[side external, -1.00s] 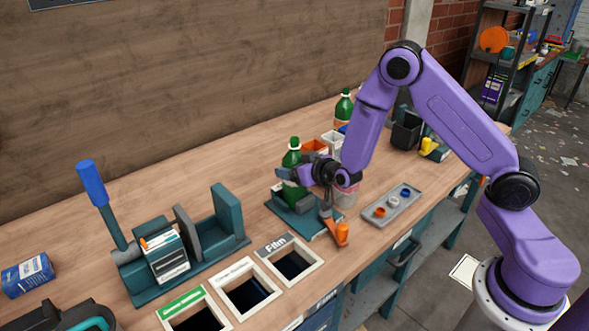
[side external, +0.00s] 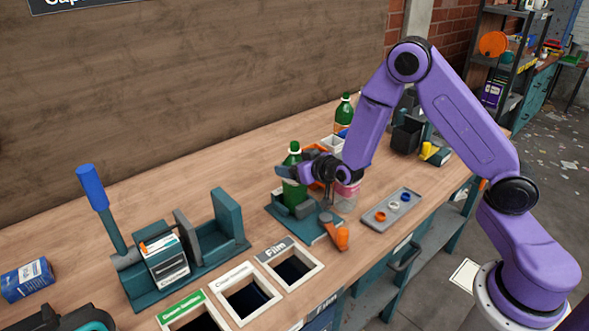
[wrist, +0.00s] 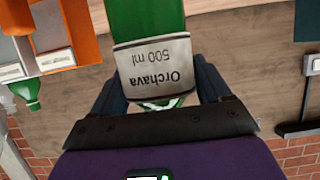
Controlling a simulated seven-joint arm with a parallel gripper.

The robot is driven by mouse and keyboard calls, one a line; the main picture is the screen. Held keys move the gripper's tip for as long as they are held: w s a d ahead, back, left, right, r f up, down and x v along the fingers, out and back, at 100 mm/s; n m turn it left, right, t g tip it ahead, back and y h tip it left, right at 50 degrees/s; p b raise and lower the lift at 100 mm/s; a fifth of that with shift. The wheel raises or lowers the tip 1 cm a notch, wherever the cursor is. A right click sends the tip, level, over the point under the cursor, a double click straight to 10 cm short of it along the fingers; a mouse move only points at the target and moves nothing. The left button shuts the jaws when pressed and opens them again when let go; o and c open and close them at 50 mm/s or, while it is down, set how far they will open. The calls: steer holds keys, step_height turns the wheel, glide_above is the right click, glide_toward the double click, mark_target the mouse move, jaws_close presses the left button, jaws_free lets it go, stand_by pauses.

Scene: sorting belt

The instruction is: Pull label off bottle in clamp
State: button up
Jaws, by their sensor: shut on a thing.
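The green bottle (side external: 293,193) stands upright in the teal clamp (side external: 275,208), which has an orange handle (side external: 342,239). My gripper (side external: 288,173) is around the bottle's upper part, below its cap. In the wrist view, a pale label (wrist: 153,62) reading "Orchava 500 ml" wraps the bottle between the fingers of my gripper (wrist: 160,88), and bare green plastic (wrist: 145,18) shows beyond it. The gripper is shut on the label at the bottle. In the side view the fingers hide the label, and bare green shows below them.
Bins in the bench front include one marked Film (side external: 292,270). A grey tray (side external: 375,222) with small rings lies to the right, beside a clear pinkish jar (side external: 346,195). Another green bottle (side external: 344,108) stands behind.

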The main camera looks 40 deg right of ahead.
mark_target(295, 143)
steer(key=shift+r, duration=1.6)
steer(key=shift+r, duration=2.5)
steer(key=shift+r, duration=2.5)
steer(key=shift+r, duration=0.15)
steer(key=shift+r, duration=0.85)
